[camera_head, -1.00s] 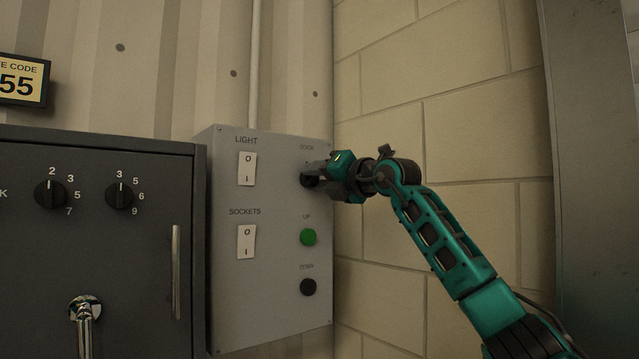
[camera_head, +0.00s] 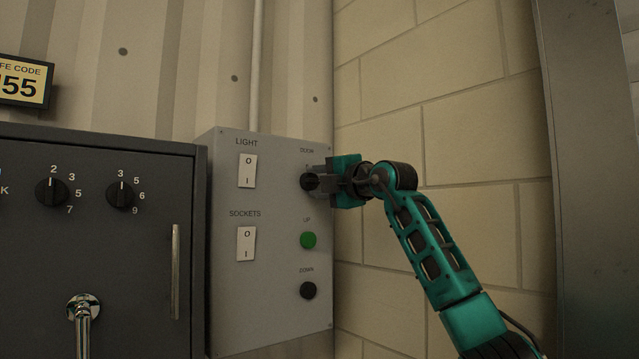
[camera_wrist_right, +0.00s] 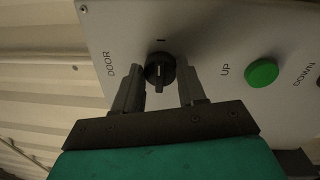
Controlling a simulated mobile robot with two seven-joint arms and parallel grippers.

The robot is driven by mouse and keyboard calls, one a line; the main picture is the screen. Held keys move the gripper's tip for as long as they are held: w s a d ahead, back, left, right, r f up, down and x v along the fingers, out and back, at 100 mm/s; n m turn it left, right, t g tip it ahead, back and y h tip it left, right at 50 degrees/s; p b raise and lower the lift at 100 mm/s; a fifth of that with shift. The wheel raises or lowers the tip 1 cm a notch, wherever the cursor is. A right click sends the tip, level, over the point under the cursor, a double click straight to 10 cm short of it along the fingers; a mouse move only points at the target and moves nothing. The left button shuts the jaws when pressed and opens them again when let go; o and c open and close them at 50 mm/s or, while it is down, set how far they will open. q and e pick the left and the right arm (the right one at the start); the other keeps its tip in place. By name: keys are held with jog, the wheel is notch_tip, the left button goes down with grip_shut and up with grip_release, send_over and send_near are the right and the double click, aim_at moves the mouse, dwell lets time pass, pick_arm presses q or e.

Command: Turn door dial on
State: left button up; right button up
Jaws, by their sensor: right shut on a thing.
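The door dial (camera_head: 307,182) is a round black knob under the DOOR label, at the upper right of the grey control panel (camera_head: 277,310). It also shows in the right wrist view (camera_wrist_right: 160,68), with a panel mark beyond it and a ridge that points toward my gripper's palm. My right gripper (camera_head: 315,180) reaches the dial from the right. In the right wrist view its two fingers (camera_wrist_right: 159,83) stand on either side of the dial, shut on it. The fingers partly hide the dial and its markings in the head view. My left gripper is not in view.
A green UP button (camera_head: 308,240) and a black DOWN button (camera_head: 308,290) sit below the dial. LIGHT (camera_head: 247,171) and SOCKETS (camera_head: 246,243) switches are left of it. A dark safe (camera_head: 110,260) stands at left. A block wall (camera_head: 470,130) is at right.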

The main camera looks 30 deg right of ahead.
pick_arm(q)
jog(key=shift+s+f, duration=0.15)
pick_arm(e)
jog(key=o, duration=1.1)
jog(key=shift+c, duration=0.2)
